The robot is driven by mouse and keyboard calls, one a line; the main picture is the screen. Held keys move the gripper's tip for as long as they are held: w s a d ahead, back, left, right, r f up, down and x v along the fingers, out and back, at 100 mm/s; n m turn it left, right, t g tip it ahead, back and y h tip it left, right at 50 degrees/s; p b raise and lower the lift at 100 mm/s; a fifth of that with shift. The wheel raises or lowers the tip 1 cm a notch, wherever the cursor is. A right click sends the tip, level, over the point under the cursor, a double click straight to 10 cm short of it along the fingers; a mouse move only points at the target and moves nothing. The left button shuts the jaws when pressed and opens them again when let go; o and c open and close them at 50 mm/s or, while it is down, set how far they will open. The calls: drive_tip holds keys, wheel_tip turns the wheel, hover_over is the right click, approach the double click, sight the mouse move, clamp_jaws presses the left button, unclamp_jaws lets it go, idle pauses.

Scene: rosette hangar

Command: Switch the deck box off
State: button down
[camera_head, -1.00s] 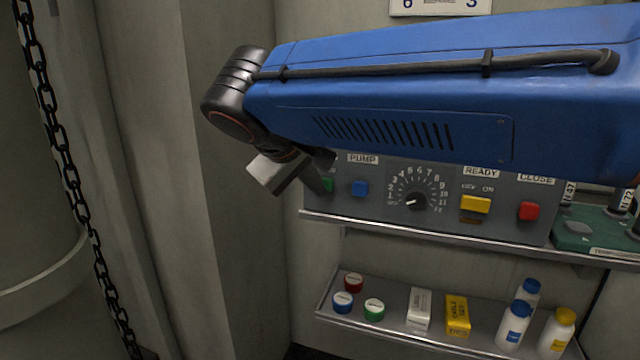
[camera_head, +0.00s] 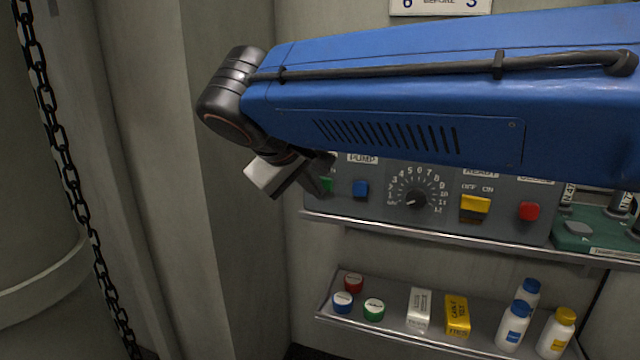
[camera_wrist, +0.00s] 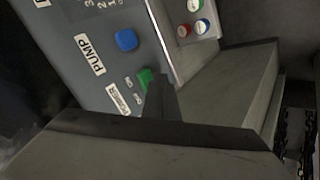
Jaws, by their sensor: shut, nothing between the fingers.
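The deck box appears to be the grey control panel (camera_head: 378,215) on the upper shelf. A green switch (camera_head: 327,184) sits at its left end, partly hidden by my gripper. In the wrist view the green switch (camera_wrist: 145,78) has small labels beside it and a larger, partly hidden label. My gripper (camera_head: 326,188) is shut and empty, its tip at or just in front of the green switch; I cannot tell whether they touch. The fingertip (camera_wrist: 164,88) covers part of the switch in the wrist view. A yellow switch (camera_head: 475,205) sits under "OFF ON" marks.
The panel also has a blue button (camera_head: 360,188), a dial (camera_head: 414,198) and a red button (camera_head: 529,211). A lower shelf (camera_head: 390,332) holds jars, boxes and bottles. A green case (camera_head: 590,240) stands at right. A chain (camera_head: 65,165) hangs at left.

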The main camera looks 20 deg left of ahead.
drive_tip(key=s, duration=0.5)
drive_tip(key=shift+d, duration=0.15)
drive_tip(key=shift+w, duration=0.1)
drive_tip(key=w+d+f+m+g, duration=0.1)
drive_tip(key=d+f, duration=0.2)
drive_tip(key=d, duration=0.6)
drive_tip(key=w+d+f+m+g, duration=0.1)
drive_tip(key=d+f+m, duration=0.15)
drive_tip(key=d, duration=0.65)
drive_tip(key=w+d+f+g, duration=0.1)
drive_tip(key=d+f+g, duration=0.15)
drive_tip(key=d, duration=0.65)
drive_tip(key=s+d+f+m+y, duration=0.1)
drive_tip(key=s+d+f+m, duration=0.6)
drive_tip(key=s+d+f, duration=0.6)
drive_tip(key=shift+s+d+f, duration=0.4)
drive_tip(key=shift+d+f, duration=1.35)
drive_tip(key=shift+d, duration=0.75)
